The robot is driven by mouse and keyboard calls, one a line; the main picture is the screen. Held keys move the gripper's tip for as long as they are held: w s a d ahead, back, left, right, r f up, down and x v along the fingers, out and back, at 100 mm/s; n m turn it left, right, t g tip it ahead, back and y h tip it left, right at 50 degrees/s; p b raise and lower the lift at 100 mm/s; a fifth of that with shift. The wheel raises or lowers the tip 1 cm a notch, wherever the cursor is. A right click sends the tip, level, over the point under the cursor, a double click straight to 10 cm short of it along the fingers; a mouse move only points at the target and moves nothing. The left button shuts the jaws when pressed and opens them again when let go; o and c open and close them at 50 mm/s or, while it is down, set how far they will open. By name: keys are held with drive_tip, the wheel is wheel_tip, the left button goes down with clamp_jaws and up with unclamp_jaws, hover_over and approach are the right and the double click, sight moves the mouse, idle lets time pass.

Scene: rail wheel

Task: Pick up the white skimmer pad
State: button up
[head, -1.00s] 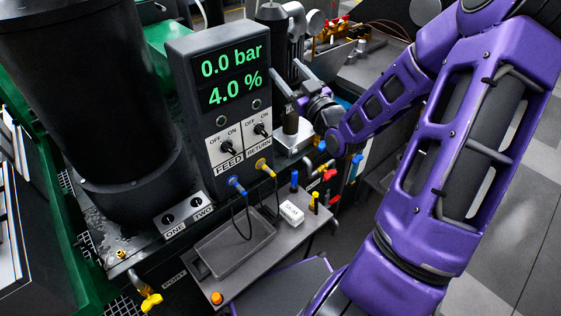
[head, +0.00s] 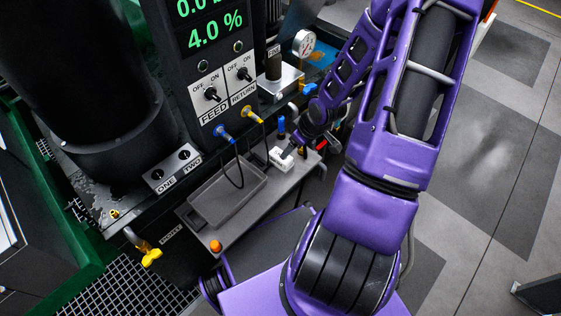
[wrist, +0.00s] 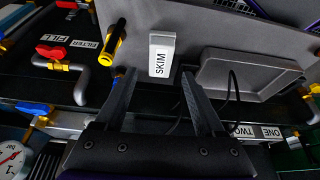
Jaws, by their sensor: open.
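The white skimmer pad (head: 281,160) is a small white block on the grey shelf, right of the shallow tray. In the wrist view the skimmer pad (wrist: 161,55) shows a label reading SKIM. My gripper (head: 293,147) is above it in the head view and partly covers it. In the wrist view my gripper (wrist: 157,80) has its two fingers spread apart, with the pad between and just beyond the tips. The fingers hold nothing. I cannot tell the exact height above the shelf.
The shallow grey tray (head: 232,192) lies left of the pad, with cables hanging over it. A yellow and black tool (wrist: 113,40) stands close beside the pad. A blue-topped peg (head: 281,125) stands behind it. An orange button (head: 215,246) is at the shelf's front.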

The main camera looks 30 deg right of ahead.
sight(288, 159)
drive_tip(key=b+x, duration=0.1)
drive_tip(key=x, duration=0.3)
drive_tip(key=shift+w+f, duration=0.1)
drive_tip(key=w+f, duration=0.1)
drive_tip(key=w+a+f+b, duration=0.1)
drive_tip(key=f, duration=0.1)
drive_tip(key=shift+w+a+f, duration=0.1)
drive_tip(key=shift+a+f, duration=0.05)
drive_tip(key=shift+f, duration=0.15)
drive_tip(key=shift+w+f, duration=0.1)
drive_tip(key=shift+f, duration=0.35)
clamp_jaws()
wheel_tip(288, 159, up, 10)
drive_tip(key=p, duration=0.2)
drive_tip(key=shift+r+p, duration=0.1)
drive_tip(key=shift+p, duration=0.25)
drive_tip(key=shift+c, duration=1.6)
unclamp_jaws()
drive_tip(key=c, duration=0.6)
